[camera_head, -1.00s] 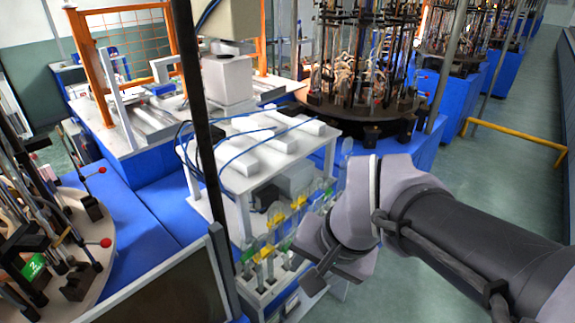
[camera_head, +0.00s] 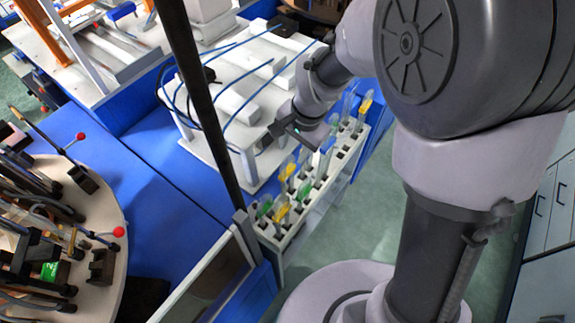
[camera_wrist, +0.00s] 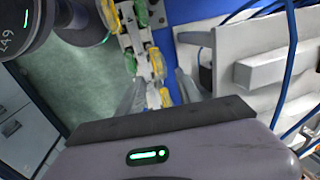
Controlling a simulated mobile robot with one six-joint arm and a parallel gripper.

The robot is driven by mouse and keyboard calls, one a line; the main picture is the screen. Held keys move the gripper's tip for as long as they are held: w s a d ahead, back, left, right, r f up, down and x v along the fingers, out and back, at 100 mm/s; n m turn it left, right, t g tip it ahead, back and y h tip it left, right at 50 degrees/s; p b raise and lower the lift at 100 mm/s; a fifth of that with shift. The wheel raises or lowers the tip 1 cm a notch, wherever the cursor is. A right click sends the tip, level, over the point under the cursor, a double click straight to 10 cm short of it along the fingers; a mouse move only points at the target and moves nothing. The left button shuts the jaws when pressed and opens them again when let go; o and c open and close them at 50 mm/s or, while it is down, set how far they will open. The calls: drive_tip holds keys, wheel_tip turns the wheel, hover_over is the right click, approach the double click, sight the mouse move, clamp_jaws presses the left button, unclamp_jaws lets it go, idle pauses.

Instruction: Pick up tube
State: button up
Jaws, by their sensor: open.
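A white rack (camera_head: 319,190) holds several upright tubes with yellow, green and blue parts, and it has some empty slots. A yellow tube (camera_head: 287,171) and a green tube (camera_head: 263,208) stand in its near part. My gripper (camera_head: 305,140) is over the rack's left side, close to the tubes; its fingertips are hard to make out there. In the wrist view my gripper (camera_wrist: 160,85) is open, with a yellow tube (camera_wrist: 165,97) showing between its fingers. I cannot tell whether either finger touches it.
A white table (camera_head: 225,105) with pale blocks and blue cables stands just left of the rack. A dark upright post (camera_head: 195,95) crosses the view. A round table (camera_head: 65,195) with dark clamps is at the left. Green floor is free right of the rack.

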sight(288, 159)
drive_tip(key=f, duration=0.3)
drive_tip(key=a+f+b, duration=0.1)
drive_tip(key=shift+w+f, duration=0.15)
drive_tip(key=shift+w, duration=0.2)
clamp_jaws()
idle(0.9)
